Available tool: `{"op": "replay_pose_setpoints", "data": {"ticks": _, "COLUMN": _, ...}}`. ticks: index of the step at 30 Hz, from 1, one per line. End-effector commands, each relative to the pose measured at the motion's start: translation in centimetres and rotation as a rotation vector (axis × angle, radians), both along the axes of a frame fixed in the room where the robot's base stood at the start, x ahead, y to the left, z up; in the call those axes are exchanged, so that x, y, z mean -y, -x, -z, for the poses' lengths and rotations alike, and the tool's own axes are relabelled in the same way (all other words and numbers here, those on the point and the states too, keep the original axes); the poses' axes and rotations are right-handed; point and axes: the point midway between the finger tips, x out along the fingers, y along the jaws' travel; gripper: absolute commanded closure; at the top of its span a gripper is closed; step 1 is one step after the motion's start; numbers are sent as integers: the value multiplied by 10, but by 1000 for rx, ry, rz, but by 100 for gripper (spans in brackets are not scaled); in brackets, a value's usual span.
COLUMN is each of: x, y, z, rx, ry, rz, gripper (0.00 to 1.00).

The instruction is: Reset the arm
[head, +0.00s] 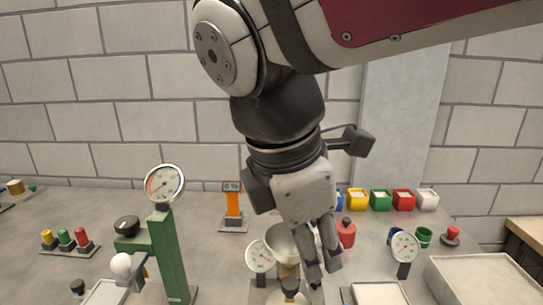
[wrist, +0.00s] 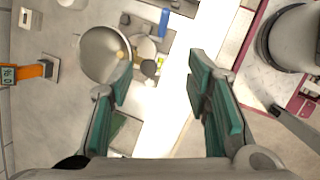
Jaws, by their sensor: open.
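My gripper (head: 322,277) hangs fingers down over the worktable, in front of a light bowl-like dish (head: 281,243), and hides part of it. In the wrist view my gripper (wrist: 160,68) is open, its green-padded fingers wide apart with nothing held between them. The dish (wrist: 96,52) shows there beside the left fingertip. My arm comes in from the upper right of the head view and bends down at the elbow.
A green post (head: 170,255) with a round gauge (head: 164,184) stands to the left. An orange display stand (head: 233,206) is behind. Small coloured bins (head: 380,200) line the back right. A smaller gauge (head: 404,247) and a pale tray (head: 480,280) are at right.

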Motion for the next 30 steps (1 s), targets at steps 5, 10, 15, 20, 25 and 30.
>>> {"op": "replay_pose_setpoints", "data": {"ticks": 5, "x": 77, "y": 26, "z": 11, "rx": 141, "ry": -251, "rz": 663, "gripper": 56}}
{"op": "replay_pose_setpoints", "data": {"ticks": 10, "x": 123, "y": 55, "z": 29, "rx": 246, "ry": -493, "rz": 1245, "gripper": 56}}
{"op": "replay_pose_setpoints", "data": {"ticks": 15, "x": 143, "y": 74, "z": 43, "rx": 300, "ry": -661, "rz": 1616, "gripper": 56}}
{"op": "replay_pose_setpoints", "data": {"ticks": 20, "x": 148, "y": 79, "z": 48, "rx": 314, "ry": -721, "rz": 1741, "gripper": 56}}
{"op": "replay_pose_setpoints", "data": {"ticks": 25, "x": 148, "y": 79, "z": 49, "rx": 314, "ry": -723, "rz": 1747, "gripper": 56}}
{"op": "replay_pose_setpoints", "data": {"ticks": 30, "x": 148, "y": 79, "z": 48, "rx": 314, "ry": -721, "rz": 1745, "gripper": 56}}
